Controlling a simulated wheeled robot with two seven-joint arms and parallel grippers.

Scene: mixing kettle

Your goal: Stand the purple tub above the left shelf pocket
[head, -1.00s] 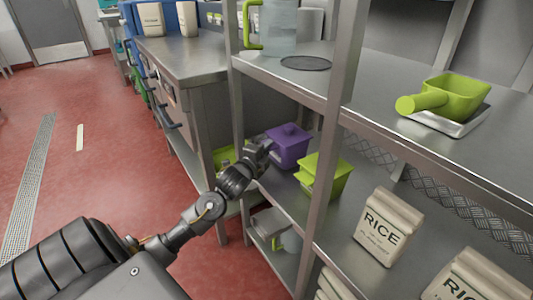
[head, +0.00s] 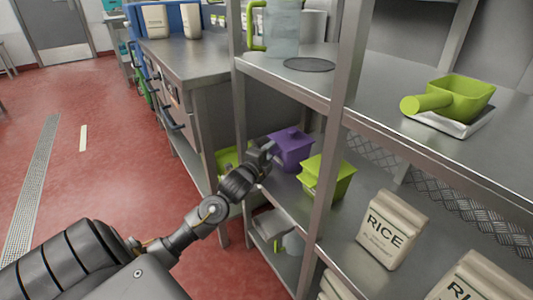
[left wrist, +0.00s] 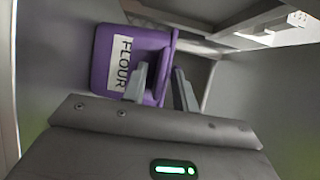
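The purple tub (head: 292,148) is on or just over the lower shelf, left of a green tub; I cannot tell if its base touches. In the left wrist view the purple tub (left wrist: 113,60) shows a FLOUR label and appears turned sideways. My left gripper (head: 266,152) is at the tub's near left side. Its fingers (left wrist: 164,84) are close together on either side of the tub's rim and look shut on it. I cannot make out a marked left pocket. My right gripper is not in view.
The green tub (head: 327,179) stands close to the right of the purple one. A steel post (head: 333,130) rises in front of the shelf. Rice bags (head: 392,230) stand at right. A green scoop (head: 455,100) lies on the upper shelf. Red floor at left is clear.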

